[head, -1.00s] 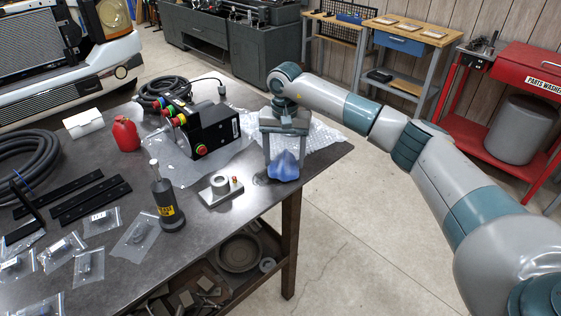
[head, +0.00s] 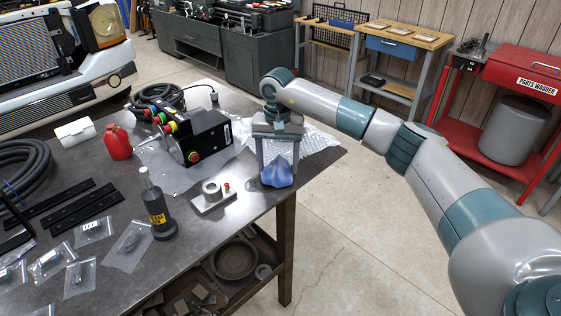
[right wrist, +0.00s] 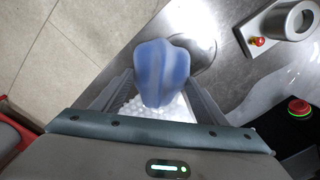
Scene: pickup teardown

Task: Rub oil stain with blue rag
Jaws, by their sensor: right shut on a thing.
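The blue rag (head: 277,172) is bunched between the fingers of my right gripper (head: 278,158) near the right edge of the dark table. In the right wrist view the rag (right wrist: 161,72) hangs between the two fingers, low at the tabletop; I cannot tell whether it touches the metal. A darker glossy patch, seemingly the oil stain (right wrist: 203,57), lies beside the rag in the right wrist view and is partly covered by it. In the head view the rag and gripper mostly hide that spot. My left gripper is out of view.
A metal block with a round collar (head: 212,195) stands just left of the rag. The black control box (head: 198,137) with coloured buttons and bubble wrap (head: 318,141) lie behind. A black bottle (head: 156,208) stands further left. The table's right edge is close.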

